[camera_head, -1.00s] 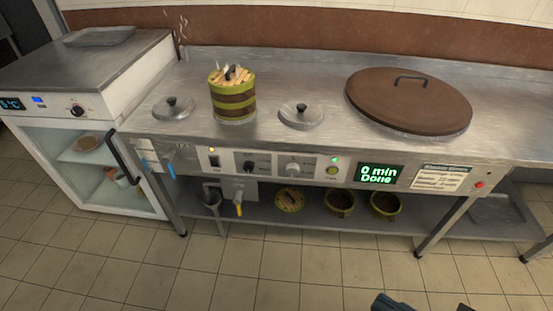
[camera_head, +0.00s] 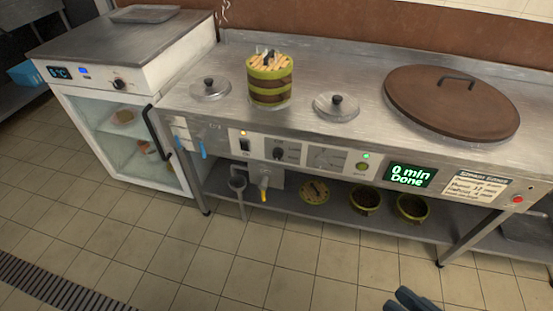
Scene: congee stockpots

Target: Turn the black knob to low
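The black knob (camera_head: 277,153) sits on the front control panel of the steel steam counter (camera_head: 300,110), between a switch and a pale knob. Its pointer and labels are too small to read. Another black knob (camera_head: 119,84) is on the white glass-door cabinet at left. Part of my gripper (camera_head: 410,302) shows as dark shapes at the bottom edge, over the floor and well apart from the panel. Whether it is open or shut is unclear.
A pale knob (camera_head: 326,158), a display (camera_head: 410,175) reading "0 min Done" and a lit green light (camera_head: 366,156) are on the panel. A yellow-handled valve (camera_head: 264,187) hangs below. A steamer basket (camera_head: 270,80) stands on top. The tiled floor (camera_head: 290,240) in front is clear.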

